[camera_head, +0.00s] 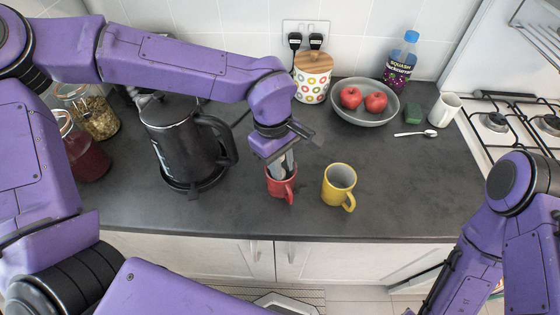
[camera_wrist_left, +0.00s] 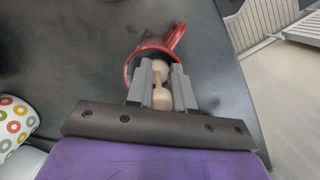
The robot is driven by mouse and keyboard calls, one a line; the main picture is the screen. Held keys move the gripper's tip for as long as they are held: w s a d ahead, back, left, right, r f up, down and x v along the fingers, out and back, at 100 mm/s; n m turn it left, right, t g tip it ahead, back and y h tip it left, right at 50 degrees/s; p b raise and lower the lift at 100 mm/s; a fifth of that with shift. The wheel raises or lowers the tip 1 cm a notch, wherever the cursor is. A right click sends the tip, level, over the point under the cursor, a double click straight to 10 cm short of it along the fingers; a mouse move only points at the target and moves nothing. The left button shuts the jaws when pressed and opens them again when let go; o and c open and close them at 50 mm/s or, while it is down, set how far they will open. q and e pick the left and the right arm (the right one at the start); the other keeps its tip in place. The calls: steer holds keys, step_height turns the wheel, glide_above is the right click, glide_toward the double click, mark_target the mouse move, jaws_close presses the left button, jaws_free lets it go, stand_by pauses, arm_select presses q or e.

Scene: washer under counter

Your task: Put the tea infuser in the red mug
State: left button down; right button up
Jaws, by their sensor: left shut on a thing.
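The red mug (camera_head: 281,186) stands on the dark counter, below my left gripper (camera_head: 283,160). The mug also shows in the left wrist view (camera_wrist_left: 173,36), with its handle toward the upper right. My left gripper (camera_wrist_left: 162,85) is shut on the tea infuser (camera_wrist_left: 161,72), a pale beige piece with rounded ends. The infuser's far end overlaps the mug's opening; how deep it reaches is hard to tell. In the head view the fingers are at the mug's mouth and largely hide the infuser. My right arm shows at the right, but its gripper is out of view.
A yellow mug (camera_head: 338,181) stands close to the right of the red mug. A black kettle (camera_head: 180,140) is to the left.

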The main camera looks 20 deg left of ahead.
arm_select(q)
steer(key=c, duration=1.3)
jaws_free()
steer(key=shift+s+f, duration=0.25)
steer(key=shift+f, duration=0.3)
steer(key=shift+o, duration=0.2)
steer(key=shift+f, duration=0.1)
steer(key=r, duration=0.1)
steer(key=w+r, duration=0.1)
steer(key=r, duration=0.3)
steer(key=shift+w+a, duration=0.35)
step_height(320, 180, up, 8)
steer(key=a, duration=0.1)
steer(key=shift+r, duration=0.2)
